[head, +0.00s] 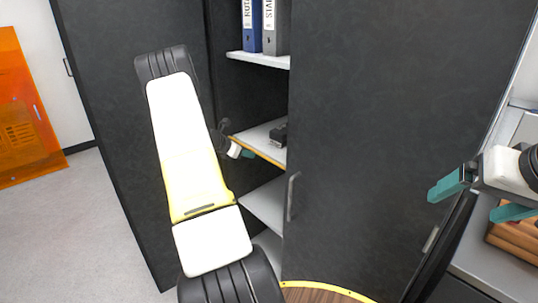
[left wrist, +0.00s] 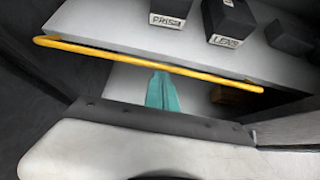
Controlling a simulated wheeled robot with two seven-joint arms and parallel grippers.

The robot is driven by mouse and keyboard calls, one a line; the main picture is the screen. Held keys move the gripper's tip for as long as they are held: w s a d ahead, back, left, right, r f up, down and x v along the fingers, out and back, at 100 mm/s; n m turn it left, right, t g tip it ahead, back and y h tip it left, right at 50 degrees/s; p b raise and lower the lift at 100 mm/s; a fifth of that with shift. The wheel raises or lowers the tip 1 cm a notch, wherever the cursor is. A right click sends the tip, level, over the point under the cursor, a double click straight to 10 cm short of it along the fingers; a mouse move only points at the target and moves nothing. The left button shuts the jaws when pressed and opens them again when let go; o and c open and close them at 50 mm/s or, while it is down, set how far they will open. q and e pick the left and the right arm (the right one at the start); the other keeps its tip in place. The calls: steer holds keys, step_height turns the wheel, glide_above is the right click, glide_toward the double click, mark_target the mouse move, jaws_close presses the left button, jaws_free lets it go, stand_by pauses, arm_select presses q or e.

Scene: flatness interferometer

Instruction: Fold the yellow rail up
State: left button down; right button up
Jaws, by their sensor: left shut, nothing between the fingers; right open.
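The yellow rail (left wrist: 150,65) is a thin bar with a bent left end. It runs across the front of the middle shelf (left wrist: 105,22) in the left wrist view. In the head view it shows as a thin line (head: 260,154) along that shelf's front edge. My left gripper (head: 242,153) is shut and empty at the shelf front. Its teal fingertips (left wrist: 161,76) are just below the rail's middle in the left wrist view; I cannot tell whether they touch it. My right gripper (head: 478,199) is open and empty at the right, away from the rail.
Dark boxes, one labelled PRISM (left wrist: 170,12) and one LENS (left wrist: 230,22), stand on the shelf behind the rail. Binders (head: 260,25) stand on the upper shelf. A dark cabinet door (head: 360,130) closes off the right side. An orange panel (head: 20,110) stands far left.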

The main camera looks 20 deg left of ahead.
arm_select(q)
steer(key=w+r+g+y, duration=0.1)
steer(key=g, duration=0.1)
steer(key=w+d+r+g+y, duration=0.1)
steer(key=g, duration=0.1)
steer(key=w+r+g, duration=0.1)
steer(key=r+g, duration=0.1)
steer(key=g, duration=0.1)
steer(key=shift+w+d+y, duration=0.25)
steer(key=shift+w+y, duration=0.1)
steer(key=shift+y, duration=0.05)
steer(key=shift+w+d+r, duration=0.15)
steer(key=shift+w+d, duration=0.05)
steer(key=shift+w, duration=0.2)
steer(key=shift+w+d+r, duration=0.1)
steer(key=shift+w+d, duration=0.05)
steer(key=shift+w, duration=0.25)
steer(key=shift+d, duration=0.1)
